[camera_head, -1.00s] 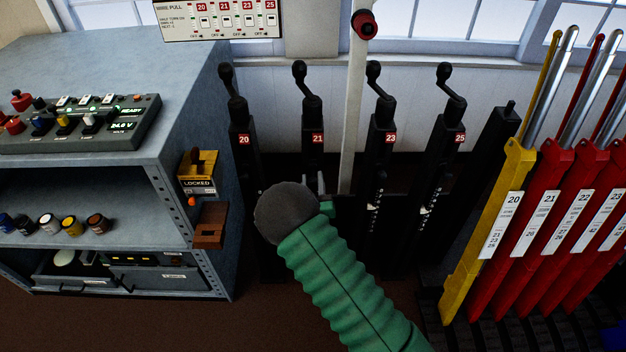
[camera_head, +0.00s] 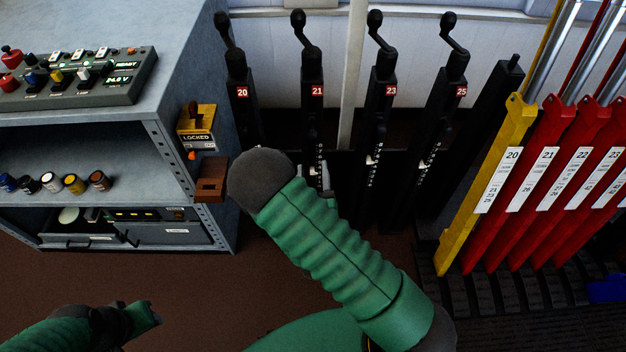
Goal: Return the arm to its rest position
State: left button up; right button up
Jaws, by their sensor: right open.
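My right arm, in a green ribbed sleeve, comes up from the bottom right to a dark rounded joint in front of the lever frame. My right gripper (camera_head: 325,180) shows only in part behind this arm, its pale fingers open near the lower part of lever 21 (camera_head: 317,92). I cannot tell whether it touches the lever. My left arm comes in at the lower left. Its dark end (camera_head: 140,316) is over the floor, and its jaws cannot be made out. Lever 20 (camera_head: 241,92), lever 23 (camera_head: 385,92) and lever 25 (camera_head: 453,92) stand in the same row.
A grey cabinet (camera_head: 178,70) stands at the left with a control box (camera_head: 85,78), a yellow LOCKED unit (camera_head: 197,128) and small jars (camera_head: 50,181). A yellow lever (camera_head: 490,180) and several red levers (camera_head: 540,190) stand at the right. The brown floor (camera_head: 190,285) is open at the lower left.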

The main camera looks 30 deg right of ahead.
jog(key=v, duration=0.3)
jog(key=shift+s+a, duration=0.1)
jog(key=shift+s, duration=0.05)
